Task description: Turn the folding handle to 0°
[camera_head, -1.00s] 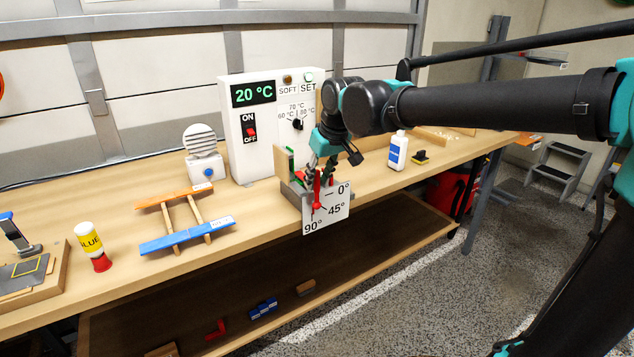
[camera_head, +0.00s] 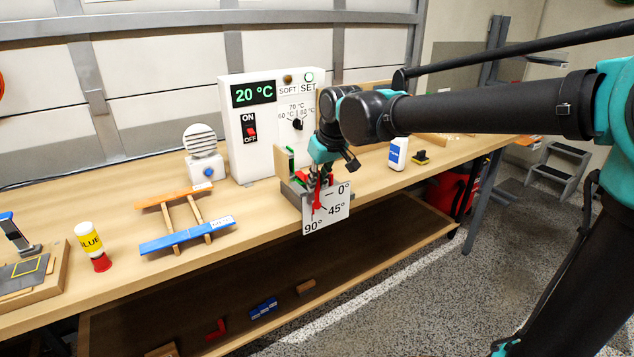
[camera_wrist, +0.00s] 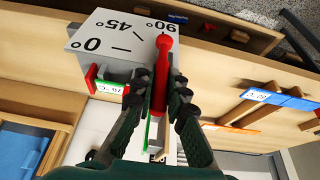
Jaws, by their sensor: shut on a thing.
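The folding handle (camera_wrist: 160,75) is red and has a rounded end beside the 90° mark in the wrist view. The plate also shows at the top of the wrist view (camera_wrist: 110,38). Its red pointer sits nearest the 90° side. My gripper (camera_wrist: 153,90) is shut on the handle, with one dark finger on each side. In the head view my gripper (camera_head: 319,172) hides the handle's upper part.
A white heater box (camera_head: 240,130) reading 20 °C stands close behind. An orange-and-blue rack (camera_head: 190,240) and a glue bottle (camera_head: 93,245) are to the left. A white bottle (camera_head: 397,155) stands to the right. The front edge of the bench is near the plate.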

